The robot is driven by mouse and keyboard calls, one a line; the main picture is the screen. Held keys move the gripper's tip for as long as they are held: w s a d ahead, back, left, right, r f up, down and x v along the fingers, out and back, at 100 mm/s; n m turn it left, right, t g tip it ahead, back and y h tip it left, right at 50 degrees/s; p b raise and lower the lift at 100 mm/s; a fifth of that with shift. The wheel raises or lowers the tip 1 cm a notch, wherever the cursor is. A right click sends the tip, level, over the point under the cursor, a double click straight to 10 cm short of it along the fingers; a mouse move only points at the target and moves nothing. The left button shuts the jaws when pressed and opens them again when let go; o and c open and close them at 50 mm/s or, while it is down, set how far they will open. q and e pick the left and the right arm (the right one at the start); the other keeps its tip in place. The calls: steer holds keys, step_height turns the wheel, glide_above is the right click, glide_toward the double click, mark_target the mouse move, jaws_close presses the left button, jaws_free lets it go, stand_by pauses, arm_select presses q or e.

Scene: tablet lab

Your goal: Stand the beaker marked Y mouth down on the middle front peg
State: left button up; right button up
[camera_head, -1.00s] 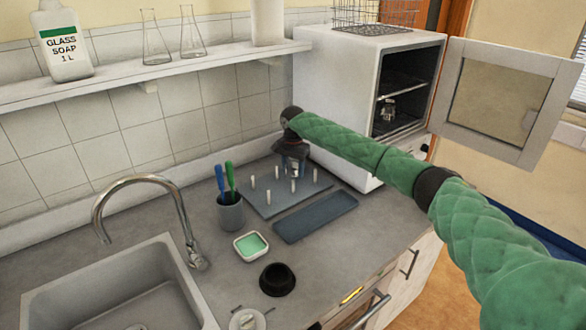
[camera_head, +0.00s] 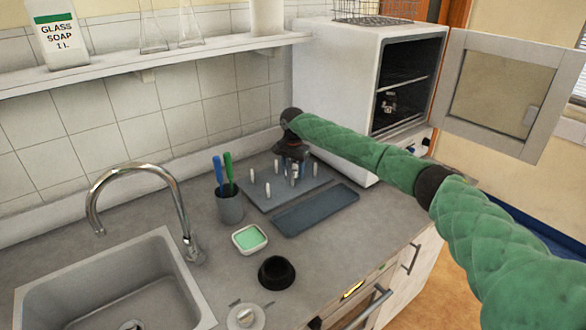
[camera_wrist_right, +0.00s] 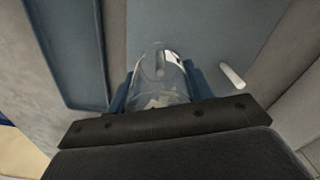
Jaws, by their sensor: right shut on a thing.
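My right gripper (camera_head: 292,167) is over the blue-grey peg board (camera_head: 262,204) at the back of the counter, pointing down. In the right wrist view the same gripper (camera_wrist_right: 158,82) is shut on a clear glass beaker (camera_wrist_right: 143,76), with a blue finger on each side. A pale peg shows through the glass; I cannot tell whether the beaker is around it or above it. Another white peg (camera_wrist_right: 232,76) stands clear to the right. Several pegs, such as the front left one (camera_head: 267,190), stand bare. No Y mark is legible. My left gripper is not in view.
A dark blue mat or tray (camera_head: 318,209) lies in front of the board. A grey cup (camera_head: 229,208) with brushes, a green-filled dish (camera_head: 250,238) and a black round holder (camera_head: 277,272) are nearby. The open white cabinet (camera_head: 335,95) stands behind right.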

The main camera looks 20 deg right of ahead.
steer(key=shift+f+p, duration=0.35)
steer(key=shift+f, duration=0.85)
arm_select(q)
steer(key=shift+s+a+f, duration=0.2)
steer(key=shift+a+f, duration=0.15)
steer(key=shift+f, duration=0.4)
arm_select(e)
steer(key=shift+f, duration=0.15)
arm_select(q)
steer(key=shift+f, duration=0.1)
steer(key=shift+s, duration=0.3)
arm_select(e)
steer(key=shift+f, duration=0.3)
steer(key=o, duration=1)
steer(key=shift+o, duration=0.9)
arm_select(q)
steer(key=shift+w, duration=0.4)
arm_select(e)
steer(key=shift+f, duration=0.1)
